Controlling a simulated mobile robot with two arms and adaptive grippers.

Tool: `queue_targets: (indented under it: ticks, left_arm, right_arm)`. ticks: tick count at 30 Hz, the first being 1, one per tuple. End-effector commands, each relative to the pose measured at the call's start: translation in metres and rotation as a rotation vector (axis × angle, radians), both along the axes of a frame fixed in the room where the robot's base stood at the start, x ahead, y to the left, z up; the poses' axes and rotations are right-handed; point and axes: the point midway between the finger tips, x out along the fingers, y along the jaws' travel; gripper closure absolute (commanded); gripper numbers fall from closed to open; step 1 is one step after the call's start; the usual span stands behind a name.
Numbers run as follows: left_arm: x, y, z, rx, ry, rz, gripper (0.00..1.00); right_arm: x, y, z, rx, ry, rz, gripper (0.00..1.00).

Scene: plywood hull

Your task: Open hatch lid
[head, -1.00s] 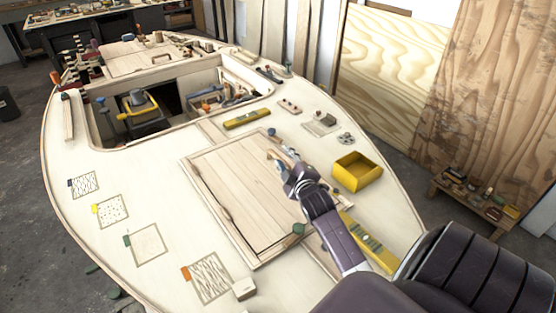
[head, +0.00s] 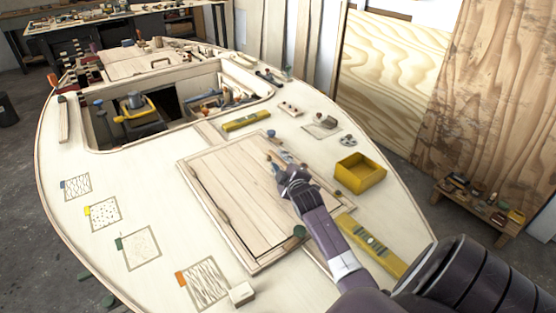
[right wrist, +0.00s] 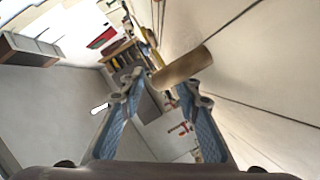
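The hatch lid (head: 232,180) is a pale planked panel lying flat and closed in its frame on the deck. My right gripper (head: 277,168) is over the lid's far right part, its arm coming from the lower right. In the right wrist view the gripper (right wrist: 158,90) has its two blue-padded fingers spread apart. A round wooden bar (right wrist: 182,67), apparently the lid's handle, lies close by the fingertips; I cannot tell whether they touch it. The hand hides much of this spot in the head view. My left gripper is not in view.
A yellow bin (head: 360,171) and a yellow level (head: 370,247) lie right of the lid. Another level (head: 246,121) lies beyond it, before the open cockpit. A small pale block (head: 241,293) sits near the front.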

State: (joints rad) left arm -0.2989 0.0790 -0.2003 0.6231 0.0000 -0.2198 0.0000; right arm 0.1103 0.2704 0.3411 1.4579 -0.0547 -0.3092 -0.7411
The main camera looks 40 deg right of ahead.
Motion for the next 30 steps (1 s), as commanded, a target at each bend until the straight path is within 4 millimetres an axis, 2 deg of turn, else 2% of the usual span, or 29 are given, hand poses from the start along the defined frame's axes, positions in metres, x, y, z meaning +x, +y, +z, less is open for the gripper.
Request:
queue_targets:
  ticks: [6,16,24,30]
  left_arm:
    - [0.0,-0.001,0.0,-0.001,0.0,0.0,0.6]
    - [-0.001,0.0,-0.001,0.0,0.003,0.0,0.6]
    - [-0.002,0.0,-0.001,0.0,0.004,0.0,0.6]
    - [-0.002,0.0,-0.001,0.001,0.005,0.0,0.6]
  right_arm:
    - [0.013,-0.006,-0.003,0.0,0.0,0.0,0.7]
    - [0.015,-0.007,-0.003,-0.001,0.0,0.001,0.7]
    - [0.015,-0.007,-0.004,-0.001,0.0,0.0,0.99]
    - [0.015,-0.007,-0.004,0.0,0.0,0.0,1.0]
